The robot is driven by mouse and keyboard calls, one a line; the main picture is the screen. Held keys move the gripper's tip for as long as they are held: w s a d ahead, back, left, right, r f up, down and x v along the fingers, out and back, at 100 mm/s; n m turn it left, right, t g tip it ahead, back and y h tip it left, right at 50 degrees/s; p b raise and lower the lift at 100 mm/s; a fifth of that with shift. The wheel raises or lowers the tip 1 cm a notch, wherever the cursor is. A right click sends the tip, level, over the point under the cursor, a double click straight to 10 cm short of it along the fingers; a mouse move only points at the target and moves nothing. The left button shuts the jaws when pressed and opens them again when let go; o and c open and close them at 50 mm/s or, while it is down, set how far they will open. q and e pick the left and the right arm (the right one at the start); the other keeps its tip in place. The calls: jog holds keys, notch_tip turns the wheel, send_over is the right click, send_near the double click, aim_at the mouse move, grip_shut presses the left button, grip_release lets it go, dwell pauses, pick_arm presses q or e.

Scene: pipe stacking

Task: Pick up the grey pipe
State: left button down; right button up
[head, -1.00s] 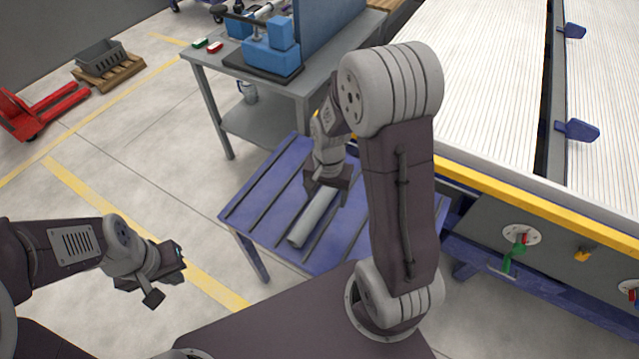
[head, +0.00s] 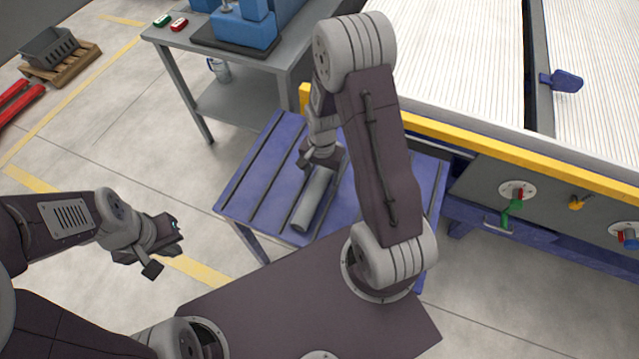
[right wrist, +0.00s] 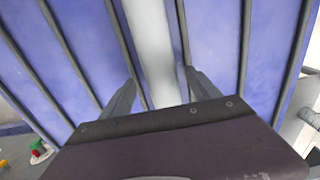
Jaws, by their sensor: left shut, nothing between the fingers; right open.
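The grey pipe (head: 314,200) lies on the slatted blue table (head: 251,188), along its slats. In the right wrist view the pipe (right wrist: 152,45) runs from the top edge down between the two fingers. My right gripper (head: 318,165) is over the pipe's far end; it also shows in the right wrist view (right wrist: 160,90), its fingers open on either side of the pipe. I cannot tell how high the fingers are above the table. My left gripper (head: 165,258) is shut and empty, off to the left over the floor, well away from the table.
A grey workbench (head: 285,62) with blue equipment stands behind the blue table. A large striped bed with a yellow rail (head: 480,150) borders the table on the right. The floor to the left is clear near my left arm.

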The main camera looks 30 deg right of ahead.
jog(key=shift+w+f, duration=0.2)
jog(key=shift+f, duration=0.7)
grip_shut()
jog(key=shift+r, duration=0.1)
